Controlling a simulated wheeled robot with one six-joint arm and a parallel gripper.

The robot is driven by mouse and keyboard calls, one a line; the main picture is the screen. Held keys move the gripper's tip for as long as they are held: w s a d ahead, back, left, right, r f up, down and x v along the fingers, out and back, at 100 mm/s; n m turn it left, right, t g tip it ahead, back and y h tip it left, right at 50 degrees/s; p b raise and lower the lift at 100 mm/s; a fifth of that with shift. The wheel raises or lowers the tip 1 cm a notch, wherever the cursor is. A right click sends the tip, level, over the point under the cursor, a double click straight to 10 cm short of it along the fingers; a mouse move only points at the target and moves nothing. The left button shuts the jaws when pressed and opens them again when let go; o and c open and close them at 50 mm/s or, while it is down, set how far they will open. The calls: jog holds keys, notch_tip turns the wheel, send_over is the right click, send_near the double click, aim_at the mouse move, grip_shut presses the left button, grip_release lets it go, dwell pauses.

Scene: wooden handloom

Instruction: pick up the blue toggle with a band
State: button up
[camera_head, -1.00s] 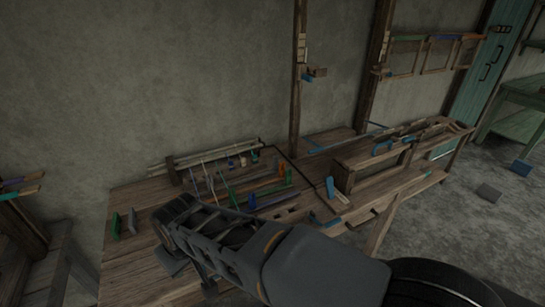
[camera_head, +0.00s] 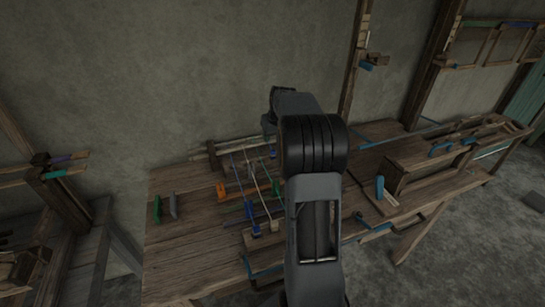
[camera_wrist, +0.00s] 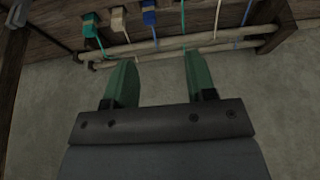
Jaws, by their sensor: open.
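In the wrist view, a small blue toggle (camera_wrist: 149,15) with a thin band running down from it sits at the top edge, partly cut off. A beige toggle (camera_wrist: 118,19) and a teal toggle (camera_wrist: 90,27) stand to its left, each with its own band. My gripper (camera_wrist: 158,62) has green fingers spread apart, with nothing between them. It is below the toggles in the picture, apart from them. In the head view, my arm covers part of the bench and I cannot single out this toggle.
Two pale rods (camera_wrist: 180,43) cross below the toggles in the wrist view. In the head view, the wooden bench (camera_head: 190,260) carries several coloured pieces and strings. A green upright (camera_head: 157,209) stands at its left. A raised wooden frame (camera_head: 440,160) stands right. The wall is close behind.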

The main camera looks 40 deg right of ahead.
send_over(273, 151)
jog(key=s+a, duration=0.1)
jog(key=s, duration=0.1)
notch_tip(273, 151, down, 7)
jog(key=shift+w+f, duration=0.1)
jog(key=shift+f, duration=0.1)
jog(key=shift+d+p+x, duration=0.15)
jog(key=shift+p+x, duration=0.05)
jog(key=shift+x, duration=1.4)
jog(key=shift+d+p+x, duration=0.2)
jog(key=shift+x, duration=1.35)
jog(key=shift+r, duration=0.1)
jog(key=shift+c, duration=0.4)
grip_shut()
